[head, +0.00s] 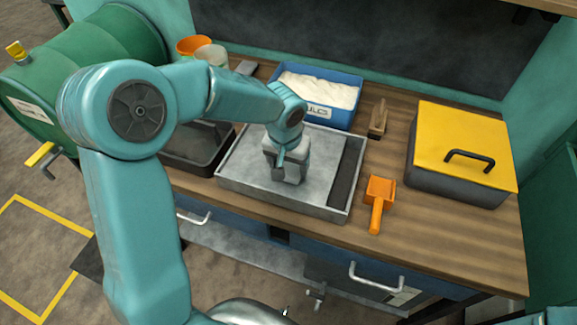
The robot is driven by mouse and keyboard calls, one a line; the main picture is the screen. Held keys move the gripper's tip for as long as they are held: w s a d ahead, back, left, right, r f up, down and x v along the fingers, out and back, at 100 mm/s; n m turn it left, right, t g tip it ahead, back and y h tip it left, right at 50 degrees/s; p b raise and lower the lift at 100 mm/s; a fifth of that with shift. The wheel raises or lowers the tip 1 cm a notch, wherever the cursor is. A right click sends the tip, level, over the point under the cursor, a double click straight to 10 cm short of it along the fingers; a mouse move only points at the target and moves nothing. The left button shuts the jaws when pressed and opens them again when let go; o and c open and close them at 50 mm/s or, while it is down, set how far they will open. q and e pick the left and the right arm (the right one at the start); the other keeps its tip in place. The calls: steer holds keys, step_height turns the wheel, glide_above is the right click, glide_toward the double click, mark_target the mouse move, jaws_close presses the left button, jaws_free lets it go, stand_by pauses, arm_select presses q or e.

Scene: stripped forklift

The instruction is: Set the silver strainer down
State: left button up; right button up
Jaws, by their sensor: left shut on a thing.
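My left gripper (285,170) reaches down over the shallow grey metal tray (235,171) on the workbench. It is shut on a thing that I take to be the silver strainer. The gripper and wrist hide most of that thing, so its shape is unclear. I cannot tell whether it touches the tray floor. A dark strip lies along the tray's right side. My right gripper is not in view.
A blue bin of white material (318,88) stands behind the tray, and a black tray (190,160) to its left. An orange scoop (379,195), a wooden-handled brush (378,120) and a yellow-lidded box (465,140) stand to the right. Bare wood (440,225) shows along the front right.

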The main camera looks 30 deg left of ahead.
arm_select(q)
steer(key=shift+s+f, duration=0.1)
steer(key=shift+f, duration=0.6)
steer(key=shift+f, duration=0.1)
steer(key=o, duration=0.8)
steer(key=shift+f, duration=0.1)
steer(key=o, duration=0.4)
steer(key=shift+o, duration=0.2)
